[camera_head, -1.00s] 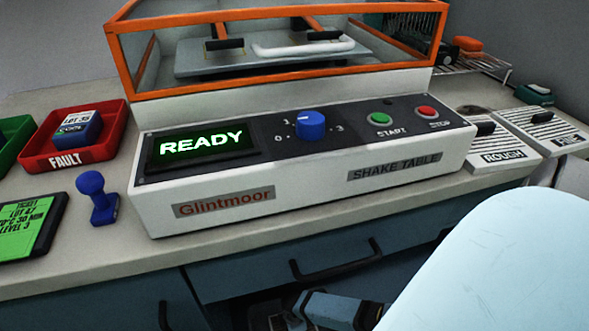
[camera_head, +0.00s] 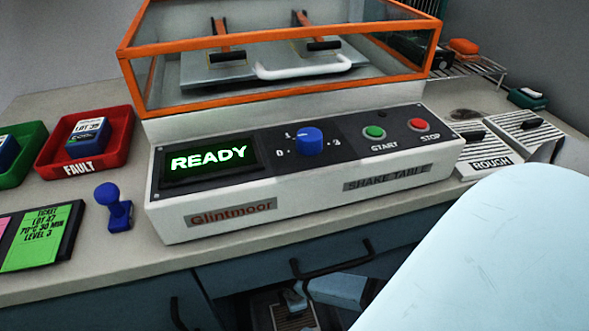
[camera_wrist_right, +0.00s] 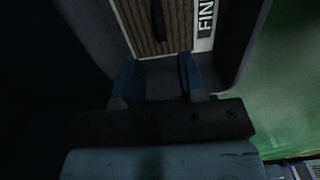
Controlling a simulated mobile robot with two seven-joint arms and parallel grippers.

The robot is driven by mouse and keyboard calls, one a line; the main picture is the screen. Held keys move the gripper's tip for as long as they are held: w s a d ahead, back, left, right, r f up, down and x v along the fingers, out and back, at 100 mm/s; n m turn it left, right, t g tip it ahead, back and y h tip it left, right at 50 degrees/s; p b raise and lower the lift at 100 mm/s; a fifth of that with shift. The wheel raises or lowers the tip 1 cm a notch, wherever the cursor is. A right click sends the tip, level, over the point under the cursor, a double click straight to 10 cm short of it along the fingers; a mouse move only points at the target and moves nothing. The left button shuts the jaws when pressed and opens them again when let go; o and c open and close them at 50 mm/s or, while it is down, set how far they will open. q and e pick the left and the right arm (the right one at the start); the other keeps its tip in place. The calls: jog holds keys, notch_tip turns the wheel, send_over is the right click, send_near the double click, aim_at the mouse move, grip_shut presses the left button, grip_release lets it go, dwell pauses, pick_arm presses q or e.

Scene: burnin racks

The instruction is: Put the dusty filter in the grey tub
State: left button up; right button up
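A filter with brown, dusty-looking pleats (camera_wrist_right: 143,30) shows at the top of the right wrist view, with a black handle and a label reading "FIN", cut off by the frame. It lies between grey walls (camera_wrist_right: 232,62) that look like the grey tub. My right gripper (camera_wrist_right: 158,78) is open, its blue fingers apart and empty, short of the handle. In the head view my right gripper (camera_head: 293,300) is low under the bench edge, with a pleated filter partly visible beside it. My left gripper is out of view.
The bench holds the shake table (camera_head: 310,180), reading READY, a red FAULT tray (camera_head: 85,168), a blue stamp (camera_head: 117,215) and a ticket board (camera_head: 40,235). Pale pleated filters, one marked ROUGH (camera_head: 482,150), lie at right. Drawer handles (camera_head: 335,262) stick out below. Green floor (camera_wrist_right: 285,90) is beside the grey walls.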

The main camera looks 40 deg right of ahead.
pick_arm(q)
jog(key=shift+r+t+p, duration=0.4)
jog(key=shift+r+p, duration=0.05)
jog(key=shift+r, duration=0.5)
pick_arm(e)
notch_tip(320, 180, up, 3)
